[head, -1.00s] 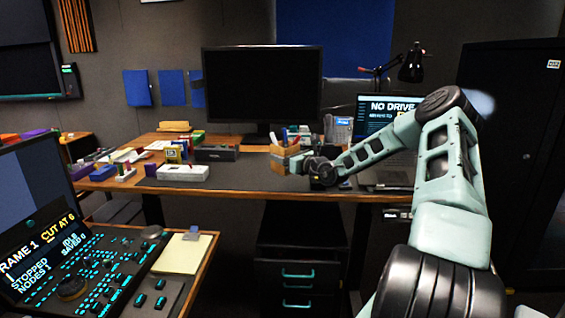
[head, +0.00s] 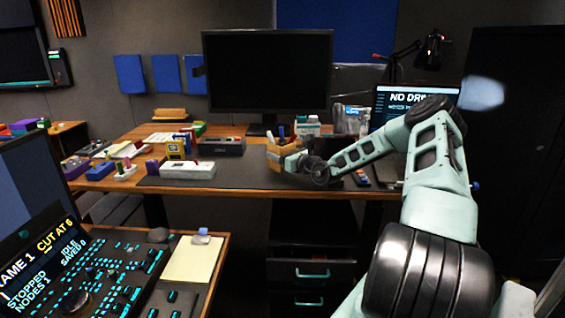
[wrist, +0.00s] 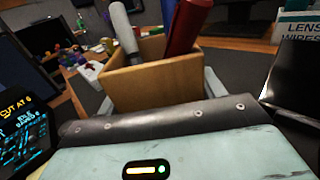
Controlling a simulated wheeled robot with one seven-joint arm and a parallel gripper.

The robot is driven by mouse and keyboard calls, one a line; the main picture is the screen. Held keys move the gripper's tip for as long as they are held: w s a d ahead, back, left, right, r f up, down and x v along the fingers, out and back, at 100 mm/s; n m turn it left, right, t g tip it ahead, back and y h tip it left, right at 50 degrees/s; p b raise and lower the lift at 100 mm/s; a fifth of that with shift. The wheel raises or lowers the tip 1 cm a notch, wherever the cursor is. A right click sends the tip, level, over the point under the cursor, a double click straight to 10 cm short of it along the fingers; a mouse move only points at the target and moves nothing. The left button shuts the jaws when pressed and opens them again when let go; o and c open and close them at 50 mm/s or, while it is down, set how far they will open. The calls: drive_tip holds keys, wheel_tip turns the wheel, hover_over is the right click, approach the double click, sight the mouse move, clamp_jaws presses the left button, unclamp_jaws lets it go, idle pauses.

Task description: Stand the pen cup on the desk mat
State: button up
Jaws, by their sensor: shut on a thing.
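The pen cup is an open, square-sided tan wooden box (head: 274,158) with several pens standing in it. It also fills the upper middle of the wrist view (wrist: 150,82), where a grey pen and a dark red one stick out. My gripper (head: 287,161) is shut on the cup, with a grey finger showing on either side of it in the wrist view. The cup looks close to upright. The dark desk mat (head: 235,172) lies along the front of the desk. The cup is over its right part; I cannot tell whether its base touches.
A monitor (head: 268,75) stands behind and a laptop (head: 415,103) to the right. A wipes box (wrist: 298,30) stands behind right. Bare mat shows between the white device and cup.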

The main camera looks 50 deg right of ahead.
drive_tip(key=shift+f, duration=1.85)
drive_tip(key=o, duration=1.1)
drive_tip(key=shift+f, duration=0.15)
drive_tip(key=shift+c, duration=0.2)
